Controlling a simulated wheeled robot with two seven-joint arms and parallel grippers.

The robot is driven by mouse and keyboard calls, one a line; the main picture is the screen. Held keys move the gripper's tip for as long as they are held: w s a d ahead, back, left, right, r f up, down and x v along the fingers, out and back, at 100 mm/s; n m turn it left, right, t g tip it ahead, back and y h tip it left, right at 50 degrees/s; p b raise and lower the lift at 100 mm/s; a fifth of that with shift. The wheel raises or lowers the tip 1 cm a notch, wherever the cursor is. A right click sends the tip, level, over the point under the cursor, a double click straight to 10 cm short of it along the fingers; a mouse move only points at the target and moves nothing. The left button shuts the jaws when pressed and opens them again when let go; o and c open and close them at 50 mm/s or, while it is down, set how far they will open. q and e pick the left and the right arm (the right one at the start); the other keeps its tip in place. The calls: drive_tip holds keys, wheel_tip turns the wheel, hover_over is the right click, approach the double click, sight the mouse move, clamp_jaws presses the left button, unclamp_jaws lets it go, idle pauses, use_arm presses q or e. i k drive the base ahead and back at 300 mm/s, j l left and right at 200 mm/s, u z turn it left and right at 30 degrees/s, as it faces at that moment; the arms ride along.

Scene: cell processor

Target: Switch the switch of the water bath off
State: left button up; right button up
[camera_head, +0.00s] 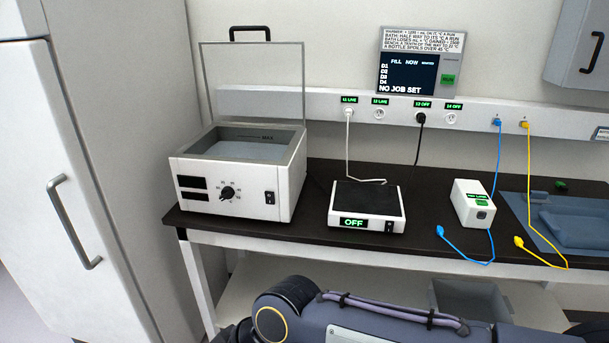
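The water bath (240,172) is a white box at the left end of the dark bench. Its clear lid (253,82) stands raised with a dark handle on top, and water shows inside the basin. Its front has two dark displays, a round black dial (228,192) and a small black rocker switch (269,198) at the right. Which way the rocker is tipped is too small to tell. A dark arm of mine crosses the bottom of the view, in front of and below the bench. No gripper fingers show in the view.
A scale-like device (367,203) reading OFF stands right of the bath. A socket rail (330,105) runs along the wall. A tall white cabinet (60,170) stands left. Bare bench lies between the devices.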

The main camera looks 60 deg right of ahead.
sight(269, 195)
drive_tip(key=z, duration=1.7)
